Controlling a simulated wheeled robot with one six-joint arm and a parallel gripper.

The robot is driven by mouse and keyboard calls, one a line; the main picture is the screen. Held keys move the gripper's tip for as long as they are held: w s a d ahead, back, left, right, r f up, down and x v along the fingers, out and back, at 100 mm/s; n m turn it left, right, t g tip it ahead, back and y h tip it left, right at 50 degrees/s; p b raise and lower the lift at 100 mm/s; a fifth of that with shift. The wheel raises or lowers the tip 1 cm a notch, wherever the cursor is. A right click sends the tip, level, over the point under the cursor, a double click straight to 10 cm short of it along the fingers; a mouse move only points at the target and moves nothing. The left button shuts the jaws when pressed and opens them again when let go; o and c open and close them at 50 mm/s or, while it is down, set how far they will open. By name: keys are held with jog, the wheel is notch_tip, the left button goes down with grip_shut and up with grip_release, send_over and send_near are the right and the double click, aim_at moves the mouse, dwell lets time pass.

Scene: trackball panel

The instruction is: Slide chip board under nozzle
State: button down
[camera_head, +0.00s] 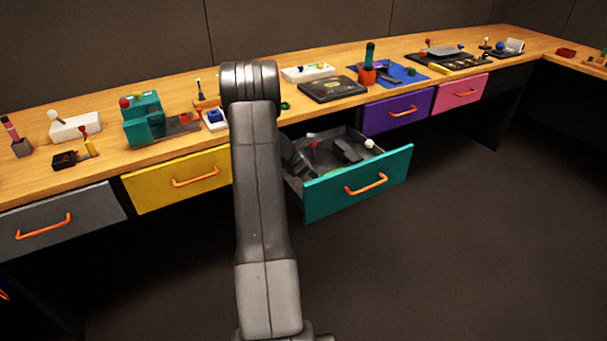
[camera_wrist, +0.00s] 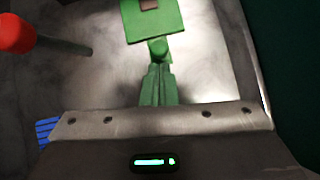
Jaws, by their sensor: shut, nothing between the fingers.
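In the wrist view, a green board (camera_wrist: 152,20) with a small brown chip (camera_wrist: 148,4) lies at the top, partly cut off by the frame. A short green round knob or post (camera_wrist: 158,48) stands at its near edge. My gripper (camera_wrist: 158,68) has narrow green fingers, shut together with nothing between them. Their tips point at the knob and lie close to it; I cannot tell whether they touch. In the head view my own arm hides the gripper and the board. I cannot make out the nozzle for certain in either view.
In the head view, a teal drawer (camera_head: 335,190) hangs open with loose items inside. A teal device (camera_head: 143,118) and black panel (camera_head: 333,88) stand on the bench.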

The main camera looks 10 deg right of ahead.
jog(key=shift+d, duration=0.3)
jog(key=d, duration=0.1)
jog(key=w+d, duration=0.1)
jog(key=d, duration=0.1)
jog(key=w+d+p, duration=0.1)
jog(key=d, duration=0.1)
jog(key=shift+d, duration=0.2)
jog(key=a, duration=0.1)
jog(key=a+r, duration=0.1)
jog(key=a, duration=0.1)
jog(key=a+r, duration=0.1)
jog(key=a, duration=0.1)
jog(key=shift+s, duration=0.35)
jog(key=p+v, duration=0.1)
jog(key=v, duration=0.7)
jog(key=shift+a, duration=0.2)
jog(key=shift+s+r, duration=0.1)
